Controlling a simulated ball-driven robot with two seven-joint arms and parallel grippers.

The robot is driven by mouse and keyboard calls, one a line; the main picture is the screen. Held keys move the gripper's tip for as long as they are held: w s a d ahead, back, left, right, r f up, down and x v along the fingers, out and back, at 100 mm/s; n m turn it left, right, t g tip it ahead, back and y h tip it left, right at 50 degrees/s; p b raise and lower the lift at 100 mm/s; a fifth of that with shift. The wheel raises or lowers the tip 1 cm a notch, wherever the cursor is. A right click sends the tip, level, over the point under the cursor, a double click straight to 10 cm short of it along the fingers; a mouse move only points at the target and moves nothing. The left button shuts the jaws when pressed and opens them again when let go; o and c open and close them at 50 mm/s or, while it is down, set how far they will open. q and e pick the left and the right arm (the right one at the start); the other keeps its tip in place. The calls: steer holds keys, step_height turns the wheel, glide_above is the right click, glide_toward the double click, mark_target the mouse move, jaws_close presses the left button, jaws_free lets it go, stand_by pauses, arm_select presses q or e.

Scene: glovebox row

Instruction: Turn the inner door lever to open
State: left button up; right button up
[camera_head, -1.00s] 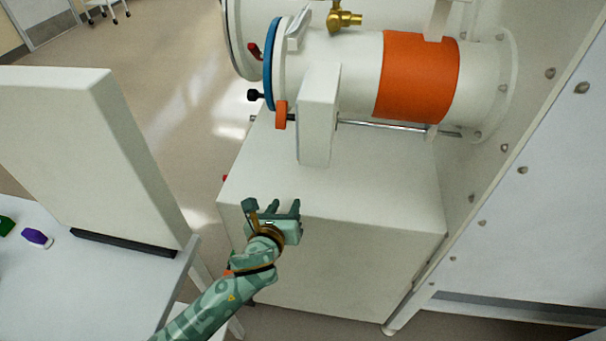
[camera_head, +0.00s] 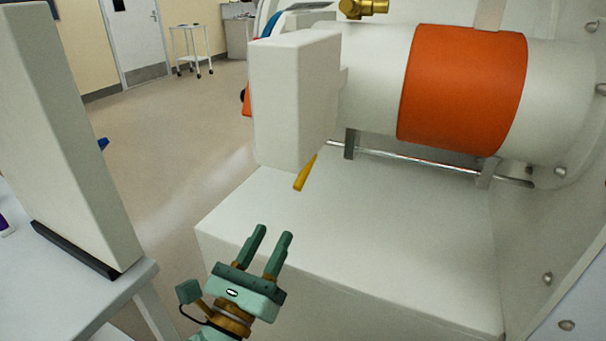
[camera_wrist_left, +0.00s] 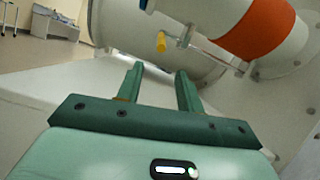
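A yellow lever (camera_head: 305,172) hangs tilted below the white box-shaped housing (camera_head: 290,98) beside the airlock cylinder. It also shows in the left wrist view (camera_wrist_left: 161,42), beyond my fingertips and a little above them in the picture. Its upper end is hidden behind the housing in the head view. My left gripper (camera_head: 274,233) is open and empty, its two green fingers pointing toward the lever, apart from it. The same gripper fills the lower part of the left wrist view (camera_wrist_left: 160,70). My right gripper is not in view.
The airlock cylinder (camera_head: 380,80) has an orange band (camera_head: 462,90), with a metal rod (camera_head: 420,158) running beneath it. A white cabinet top (camera_head: 390,225) lies below. A white upright panel (camera_head: 65,140) stands on a table at left. The space between gripper and lever looks clear.

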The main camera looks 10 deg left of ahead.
mark_target(304, 174)
arm_select(q)
steer(key=p+x, duration=0.1)
steer(key=x, duration=1.3)
steer(key=shift+w+d, duration=0.2)
jaws_close()
